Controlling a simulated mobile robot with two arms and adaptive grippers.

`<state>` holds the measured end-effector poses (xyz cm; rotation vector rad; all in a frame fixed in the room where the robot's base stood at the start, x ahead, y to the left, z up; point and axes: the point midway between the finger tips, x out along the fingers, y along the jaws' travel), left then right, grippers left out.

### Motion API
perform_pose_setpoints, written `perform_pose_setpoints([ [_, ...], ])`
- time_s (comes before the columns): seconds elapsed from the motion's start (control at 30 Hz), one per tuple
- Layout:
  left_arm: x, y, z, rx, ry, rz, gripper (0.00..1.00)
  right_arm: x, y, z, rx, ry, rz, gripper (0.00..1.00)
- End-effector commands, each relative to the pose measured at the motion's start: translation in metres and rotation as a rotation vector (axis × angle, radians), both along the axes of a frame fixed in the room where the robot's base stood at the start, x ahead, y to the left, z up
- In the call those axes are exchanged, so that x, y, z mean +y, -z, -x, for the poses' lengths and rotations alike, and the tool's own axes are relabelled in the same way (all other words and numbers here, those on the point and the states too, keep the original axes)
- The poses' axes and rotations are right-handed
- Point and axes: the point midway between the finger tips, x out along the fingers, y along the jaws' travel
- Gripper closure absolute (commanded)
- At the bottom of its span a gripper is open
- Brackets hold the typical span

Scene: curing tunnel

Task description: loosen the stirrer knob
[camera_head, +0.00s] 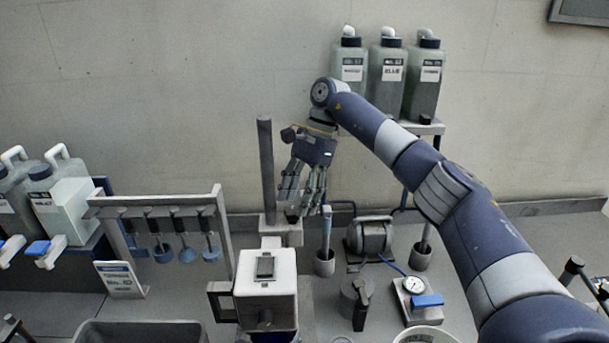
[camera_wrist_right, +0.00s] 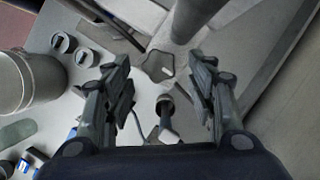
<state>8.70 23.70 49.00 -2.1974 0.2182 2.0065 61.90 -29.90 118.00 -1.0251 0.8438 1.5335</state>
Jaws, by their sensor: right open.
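My right gripper (camera_head: 304,208) hangs fingers down beside a dark upright post (camera_head: 266,165) on a pale base (camera_head: 275,230). Its two fingers (camera_wrist_right: 160,95) are apart with nothing held between them. In the wrist view the post (camera_wrist_right: 196,18) rises just beyond the fingers. A flat grey lobed shape (camera_wrist_right: 158,66) lies near the post's foot, between and beyond the fingertips; I cannot tell whether it is the stirrer knob. No knob is clearly recognisable in the head view, where the fingers cover part of the base. My left gripper is not in view.
A white box-shaped device (camera_head: 265,272) stands in front of the post. A rack (camera_head: 160,200) with hanging stirrers is at left. A round motor-like unit (camera_head: 370,236) and a gauge (camera_head: 413,285) are at right. Jugs (camera_head: 388,75) stand at the back wall.

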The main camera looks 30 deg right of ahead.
Motion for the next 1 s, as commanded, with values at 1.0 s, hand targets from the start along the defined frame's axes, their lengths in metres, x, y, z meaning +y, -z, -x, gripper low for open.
perform_pose_setpoints([
  [1.0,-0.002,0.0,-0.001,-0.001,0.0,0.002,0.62,-0.039,-0.098,-0.008,-0.001,0.0,0.0,0.48],
])
